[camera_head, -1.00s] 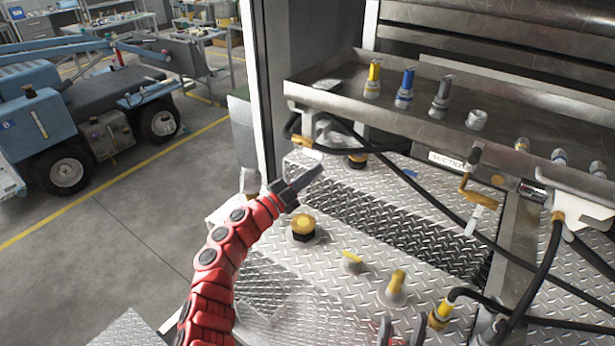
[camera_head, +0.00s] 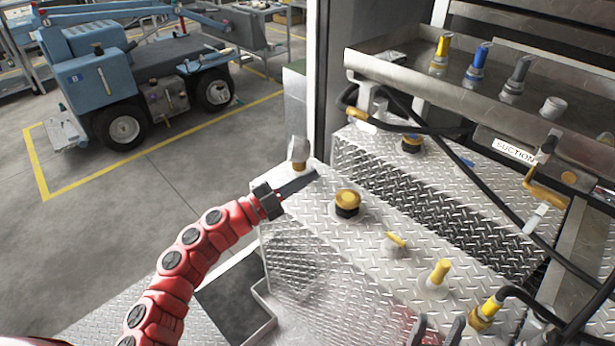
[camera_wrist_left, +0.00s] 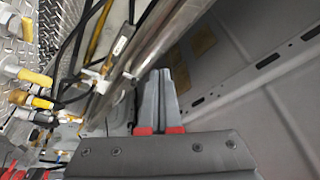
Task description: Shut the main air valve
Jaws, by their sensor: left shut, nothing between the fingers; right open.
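My left gripper (camera_head: 298,184) is shut and empty above the diamond-plate deck (camera_head: 300,260), left of a brass cap (camera_head: 347,200) and apart from it. Its closed grey fingers (camera_wrist_left: 165,95) also show in the left wrist view. My right gripper (camera_head: 437,326) is open at the bottom edge, mostly out of frame. I cannot tell which fitting is the main air valve. A small yellow handle (camera_head: 397,240), a yellow knob (camera_head: 440,271) and a yellow fitting on a hose (camera_head: 489,308) are on the deck. A brass handle (camera_head: 543,190) is beside the SUCTION label.
A steel tray (camera_head: 420,78) with yellow, blue and grey nozzles stands at the back. Black hoses (camera_head: 450,185) cross above the deck. A white post (camera_head: 320,70) stands behind. A blue wheeled machine (camera_head: 120,85) is on the open floor at left.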

